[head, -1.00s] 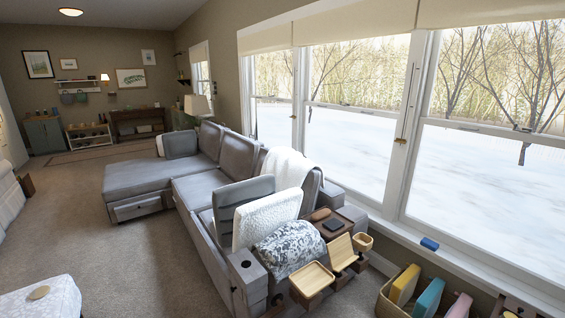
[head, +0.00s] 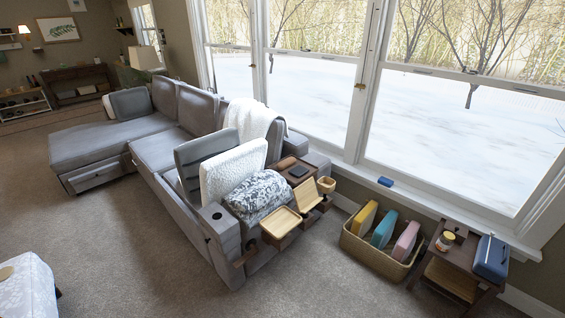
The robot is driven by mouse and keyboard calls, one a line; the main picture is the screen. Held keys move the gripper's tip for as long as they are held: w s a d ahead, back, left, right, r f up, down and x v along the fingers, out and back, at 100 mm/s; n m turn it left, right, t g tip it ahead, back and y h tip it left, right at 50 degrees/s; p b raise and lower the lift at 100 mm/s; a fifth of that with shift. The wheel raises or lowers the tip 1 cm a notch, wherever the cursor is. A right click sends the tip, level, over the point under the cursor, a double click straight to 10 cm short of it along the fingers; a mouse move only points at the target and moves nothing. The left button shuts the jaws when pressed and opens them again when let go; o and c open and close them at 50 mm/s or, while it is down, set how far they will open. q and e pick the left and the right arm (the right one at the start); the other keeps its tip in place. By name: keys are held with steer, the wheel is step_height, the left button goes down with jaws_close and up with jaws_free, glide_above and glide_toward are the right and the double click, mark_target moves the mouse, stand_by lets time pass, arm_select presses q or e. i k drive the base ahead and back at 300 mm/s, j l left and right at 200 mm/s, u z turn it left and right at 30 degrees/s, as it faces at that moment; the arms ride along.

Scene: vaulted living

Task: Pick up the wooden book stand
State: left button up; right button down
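The wooden book stand (head: 306,195) is a small light-wood piece with an upright, tilted panel. It is at the near end of the grey sofa, on or beside a dark brown wooden surface; its exact support is hard to tell at this size. A light wooden tray (head: 281,222) is in front of it to the left. A small wooden cup-like pot (head: 326,184) is just to its right. Neither of my grippers shows in the head view.
The grey sofa (head: 160,148) runs along the window wall. A wicker basket (head: 372,257) with coloured items stands on the floor to the right. Beyond it is a dark side table (head: 456,262) holding a blue box (head: 491,258). Carpet in front is clear.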

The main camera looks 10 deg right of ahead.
mark_target(306, 196)
steer(key=i+j+z, duration=0.1)
steer(key=i+z, duration=0.15)
steer(key=z, duration=0.15)
steer(key=i+j+z, duration=0.2)
steer(key=z, duration=0.15)
steer(key=i+j+z, duration=0.15)
steer(key=z, duration=0.25)
steer(key=j, duration=0.1)
